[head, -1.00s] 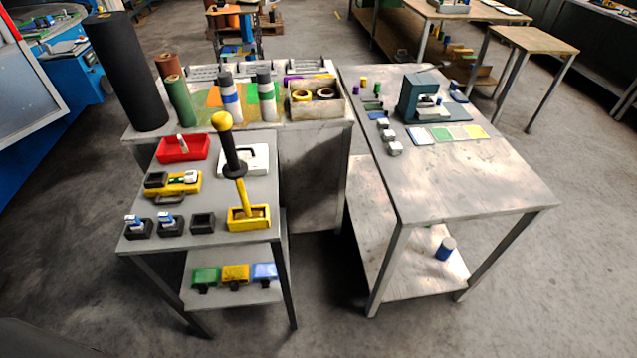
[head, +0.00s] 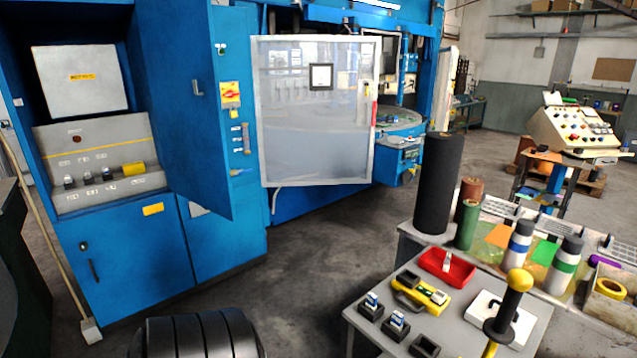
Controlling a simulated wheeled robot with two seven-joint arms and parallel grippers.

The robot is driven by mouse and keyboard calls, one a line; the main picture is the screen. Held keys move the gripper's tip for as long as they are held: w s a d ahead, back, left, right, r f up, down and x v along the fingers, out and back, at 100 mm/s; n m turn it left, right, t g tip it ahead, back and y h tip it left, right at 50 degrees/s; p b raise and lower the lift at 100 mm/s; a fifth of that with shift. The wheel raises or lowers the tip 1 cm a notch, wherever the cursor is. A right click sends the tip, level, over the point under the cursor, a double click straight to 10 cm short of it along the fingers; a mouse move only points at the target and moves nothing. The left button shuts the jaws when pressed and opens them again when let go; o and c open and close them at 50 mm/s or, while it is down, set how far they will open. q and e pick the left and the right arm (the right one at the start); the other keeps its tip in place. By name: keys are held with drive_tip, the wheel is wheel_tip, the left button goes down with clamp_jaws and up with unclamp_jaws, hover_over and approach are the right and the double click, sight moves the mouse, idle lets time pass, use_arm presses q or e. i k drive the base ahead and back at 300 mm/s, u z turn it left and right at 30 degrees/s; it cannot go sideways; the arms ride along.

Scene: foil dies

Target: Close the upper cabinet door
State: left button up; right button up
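The upper cabinet door (head: 185,110) is a tall blue panel at the left of the head view. It stands open, swung outward at the right side of the upper compartment, with a small dark handle on its face. The open compartment shows a white panel (head: 82,78) with a yellow label, and a grey sloped console (head: 98,150) with several small switches and a yellow block. Below it, the lower blue doors (head: 130,255) are shut. Neither of my grippers is in view. A dark ribbed part at the bottom edge appears to be mine.
A grey table (head: 385,325) with a red tray (head: 447,266) and other items stands at the lower right. A clear machine door (head: 315,110) stands right of the cabinet. A broom (head: 90,328) leans at the left.

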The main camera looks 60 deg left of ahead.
sight(177, 37)
drive_tip(key=u, duration=3.15)
drive_tip(key=i, duration=1.65)
drive_tip(key=u, duration=0.3)
